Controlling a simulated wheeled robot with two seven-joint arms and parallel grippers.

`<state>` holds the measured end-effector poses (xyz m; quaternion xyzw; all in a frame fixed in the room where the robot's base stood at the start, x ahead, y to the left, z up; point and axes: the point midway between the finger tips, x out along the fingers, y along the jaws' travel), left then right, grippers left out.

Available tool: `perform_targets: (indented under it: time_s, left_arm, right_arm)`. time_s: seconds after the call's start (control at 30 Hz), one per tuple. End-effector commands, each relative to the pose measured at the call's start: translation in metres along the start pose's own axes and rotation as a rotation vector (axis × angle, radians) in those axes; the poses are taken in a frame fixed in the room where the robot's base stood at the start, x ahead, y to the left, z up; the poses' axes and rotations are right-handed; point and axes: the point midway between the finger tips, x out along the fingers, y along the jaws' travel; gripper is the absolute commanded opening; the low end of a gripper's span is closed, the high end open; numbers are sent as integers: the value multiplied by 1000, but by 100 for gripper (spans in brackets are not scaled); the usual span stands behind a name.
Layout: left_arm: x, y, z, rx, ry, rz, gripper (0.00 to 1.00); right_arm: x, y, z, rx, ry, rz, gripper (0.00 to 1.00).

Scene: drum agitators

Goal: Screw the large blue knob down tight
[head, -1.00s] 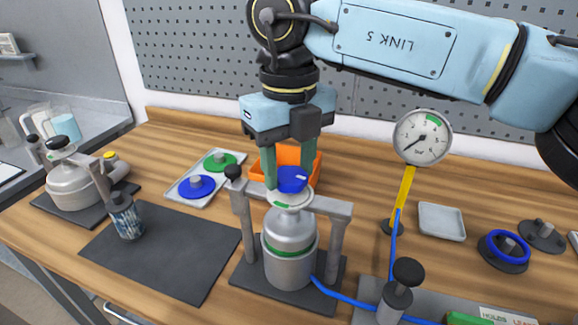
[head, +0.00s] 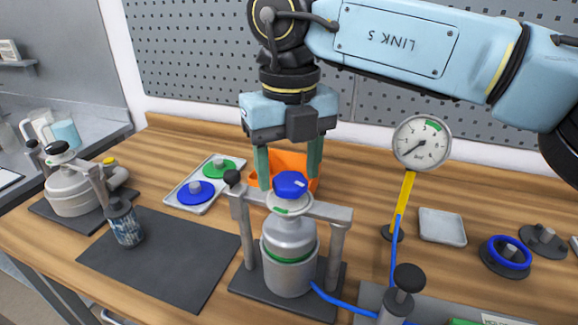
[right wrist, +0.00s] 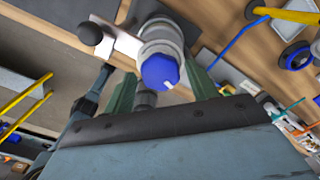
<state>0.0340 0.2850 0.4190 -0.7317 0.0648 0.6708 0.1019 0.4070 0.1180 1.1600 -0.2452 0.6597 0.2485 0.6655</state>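The knob has a small white mark. My right gripper (head: 288,178) points down from above, with one green finger on each side of the knob. Its fingers are spread, and the right wrist view shows gaps between them and the knob (right wrist: 160,70). My left gripper is not in view.
A pressure gauge (head: 422,143) on a yellow post stands to the right. A blue hose (head: 340,302) runs from the canister base. An orange bin (head: 292,162) and a tray with green and blue discs (head: 180,197) lie behind. A dark mat (head: 165,258) is at left.

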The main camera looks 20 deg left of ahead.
Motion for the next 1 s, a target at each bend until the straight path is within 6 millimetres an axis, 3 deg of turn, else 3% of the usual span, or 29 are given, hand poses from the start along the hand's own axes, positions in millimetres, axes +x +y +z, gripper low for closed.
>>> perform_targets:
  time_s: [0.3,0.47,1.0]
  left_arm:
    - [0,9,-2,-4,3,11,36]
    - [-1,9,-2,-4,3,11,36]
    - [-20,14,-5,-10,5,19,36]
  right_arm:
    - [3,0,-1,-2,7,-1,67]
    - [-7,0,-1,-2,6,-3,67]
    - [-115,0,1,0,5,-1,67]
